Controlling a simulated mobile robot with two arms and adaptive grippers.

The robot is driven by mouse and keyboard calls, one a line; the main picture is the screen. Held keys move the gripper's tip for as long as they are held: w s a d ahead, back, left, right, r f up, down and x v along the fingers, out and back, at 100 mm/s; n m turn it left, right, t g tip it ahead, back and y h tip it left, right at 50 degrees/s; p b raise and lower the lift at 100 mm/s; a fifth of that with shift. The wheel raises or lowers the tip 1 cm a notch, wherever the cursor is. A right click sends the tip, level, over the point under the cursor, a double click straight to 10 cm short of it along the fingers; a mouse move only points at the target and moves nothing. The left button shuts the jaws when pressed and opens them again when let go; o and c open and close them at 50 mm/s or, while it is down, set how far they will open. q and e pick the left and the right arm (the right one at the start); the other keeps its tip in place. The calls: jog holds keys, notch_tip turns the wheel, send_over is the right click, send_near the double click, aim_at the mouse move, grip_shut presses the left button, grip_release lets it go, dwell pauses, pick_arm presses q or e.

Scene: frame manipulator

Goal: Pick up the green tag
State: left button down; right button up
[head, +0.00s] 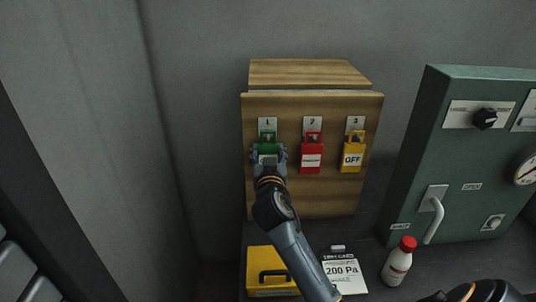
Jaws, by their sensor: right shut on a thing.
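The green tag (267,142) hangs under the plate numbered 1 on the front of the wooden cabinet (312,195). My right gripper (269,155) is at the tag's lower part, shut on it with a finger on each side. The fingers and wrist hide the lower part of the tag. The tag still appears to be at its place on the board; I cannot tell whether it is off its hook. My left gripper is not in view.
A red tag (312,155) and a yellow OFF tag (352,153) hang to the right. Below are a yellow box (262,262), a 200 Pa card (341,270) and a red-capped bottle (398,262). A green panel (455,150) with knobs and a handle stands right.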

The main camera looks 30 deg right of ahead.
jog(key=s+a+r, duration=0.7)
jog(key=s+r, duration=0.2)
jog(key=s, duration=0.2)
jog(key=shift+s+b, duration=0.15)
jog(key=shift+b, duration=0.25)
jog(key=shift+s+f, duration=0.1)
jog(key=p+v, duration=0.6)
jog(key=v, duration=0.1)
jog(key=shift+a, duration=0.25)
dwell(0.5)
jog(key=shift+f, duration=0.1)
dwell(1.0)
